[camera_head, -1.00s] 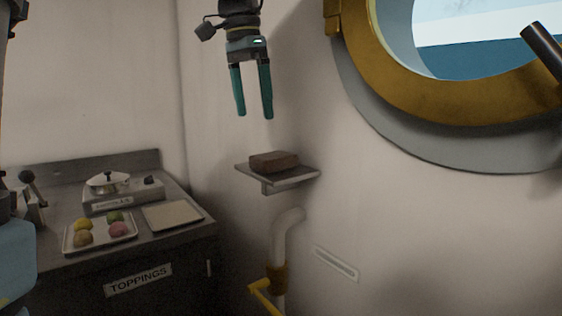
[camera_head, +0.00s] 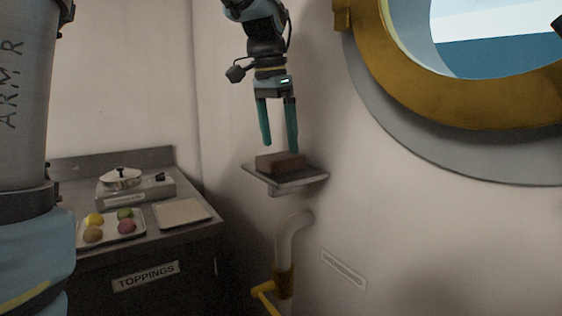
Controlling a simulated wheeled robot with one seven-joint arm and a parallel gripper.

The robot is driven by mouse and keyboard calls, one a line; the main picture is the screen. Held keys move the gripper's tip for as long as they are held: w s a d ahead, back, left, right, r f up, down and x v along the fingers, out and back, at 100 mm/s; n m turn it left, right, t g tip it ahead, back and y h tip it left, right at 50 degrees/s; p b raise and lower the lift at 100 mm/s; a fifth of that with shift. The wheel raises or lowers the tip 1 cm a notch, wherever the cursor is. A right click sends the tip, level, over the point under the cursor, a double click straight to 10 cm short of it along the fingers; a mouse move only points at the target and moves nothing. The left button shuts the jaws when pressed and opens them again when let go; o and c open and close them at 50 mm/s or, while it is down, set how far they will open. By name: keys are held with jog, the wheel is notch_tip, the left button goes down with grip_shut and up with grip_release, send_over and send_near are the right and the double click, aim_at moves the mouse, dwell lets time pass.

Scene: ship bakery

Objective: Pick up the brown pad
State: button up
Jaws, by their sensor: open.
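The brown pad (camera_head: 281,164) is a small dark brown block lying flat on a small grey wall shelf (camera_head: 306,181). My gripper (camera_head: 281,149) has two teal fingers pointing down, open and empty. The fingertips show just above the pad's top and upper back edge in the picture. I cannot tell from this view whether they are directly over the pad or in front of or behind it.
A counter marked TOPPINGS (camera_head: 146,276) stands at lower left, with a tray of coloured balls (camera_head: 112,238), a pale board (camera_head: 183,213) and a scale (camera_head: 136,190). A brass porthole (camera_head: 372,75) is at upper right. A pipe with a yellow handle (camera_head: 266,297) is below the shelf.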

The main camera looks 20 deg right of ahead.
aim_at(280, 155)
jog(key=shift+w+d+f, duration=0.1)
jog(key=shift+f, duration=0.8)
jog(key=shift+w+d+f, duration=0.1)
jog(key=shift+f, duration=0.75)
jog(key=c, duration=1.2)
